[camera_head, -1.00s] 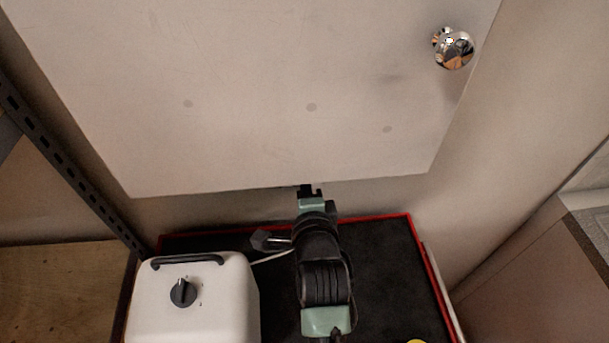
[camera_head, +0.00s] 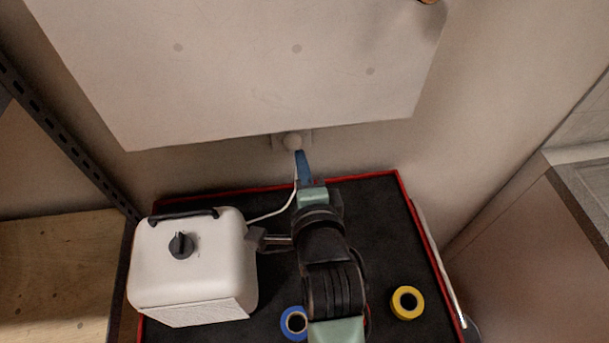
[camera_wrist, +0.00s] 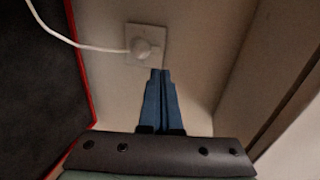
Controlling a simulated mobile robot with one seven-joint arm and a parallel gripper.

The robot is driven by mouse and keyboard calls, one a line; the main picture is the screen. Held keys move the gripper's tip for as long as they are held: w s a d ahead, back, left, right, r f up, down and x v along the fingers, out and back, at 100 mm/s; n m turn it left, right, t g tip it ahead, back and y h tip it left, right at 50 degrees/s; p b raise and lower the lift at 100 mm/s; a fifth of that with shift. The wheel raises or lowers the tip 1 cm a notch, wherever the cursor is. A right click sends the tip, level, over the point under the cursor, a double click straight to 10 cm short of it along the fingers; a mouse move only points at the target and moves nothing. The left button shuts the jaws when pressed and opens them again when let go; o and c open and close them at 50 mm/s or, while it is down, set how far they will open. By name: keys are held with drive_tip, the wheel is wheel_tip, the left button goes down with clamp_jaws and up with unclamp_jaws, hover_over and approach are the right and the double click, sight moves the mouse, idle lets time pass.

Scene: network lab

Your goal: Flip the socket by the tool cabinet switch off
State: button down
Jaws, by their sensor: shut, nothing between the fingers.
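The wall socket (camera_head: 304,137) is a pale plate on the wall behind the black cabinet top, just under the white panel. It also shows in the wrist view (camera_wrist: 157,33), with a round white plug (camera_wrist: 141,47) in it and a white cord running left. The rocker switch is too small to make out clearly. My gripper (camera_head: 300,153) has its blue fingers together and empty. In the wrist view the fingertips (camera_wrist: 160,71) are just below the plate's lower right part; I cannot tell whether they touch it.
The tool cabinet (camera_head: 385,210) has a black top with a red rim. On it stand a white appliance (camera_head: 190,275) with a dial, a blue tape roll (camera_head: 294,322) and a yellow tape roll (camera_head: 407,302). The white panel (camera_head: 240,85) overhangs the socket closely.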

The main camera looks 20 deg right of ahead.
drive_tip(key=shift+r+v, duration=0.2)
drive_tip(key=shift+v, duration=0.75)
drive_tip(key=shift+r+v, duration=0.15)
drive_tip(key=shift+v, duration=0.8)
